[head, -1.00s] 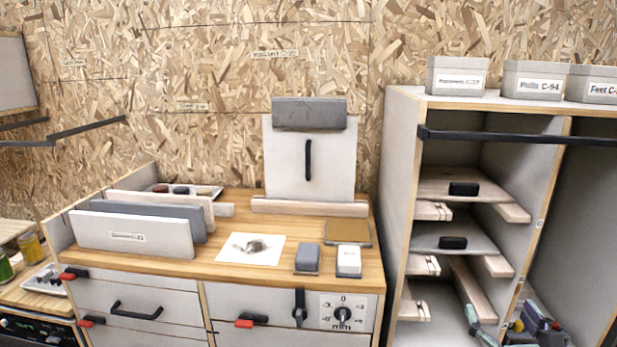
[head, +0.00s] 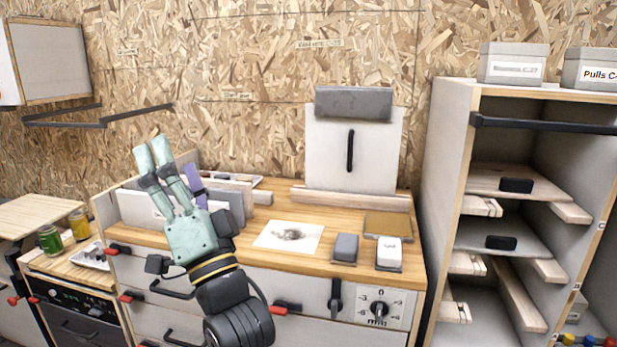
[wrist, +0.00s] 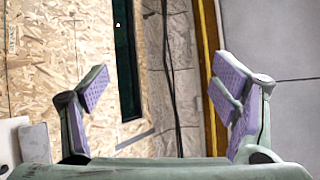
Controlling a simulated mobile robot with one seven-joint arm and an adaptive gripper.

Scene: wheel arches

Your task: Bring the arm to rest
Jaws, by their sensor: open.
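My gripper (head: 163,170) is up in front of the left part of the wooden workbench, with its pale green fingers pointing up and to the left. It covers part of the upright panels (head: 142,208) in the bench-top rack. In the wrist view my gripper (wrist: 160,92) shows its two purple-padded fingers spread wide apart, with nothing between them. Beyond the fingers are a chipboard wall, a dark narrow panel and a grey surface.
The bench top (head: 240,237) holds a paper sheet (head: 289,236), a grey block (head: 345,248) and a white block (head: 388,252). An open shelf cabinet (head: 450,180) stands to the right. Jars (head: 50,240) stand on a lower counter at left. A wall bracket (head: 105,118) juts out above them.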

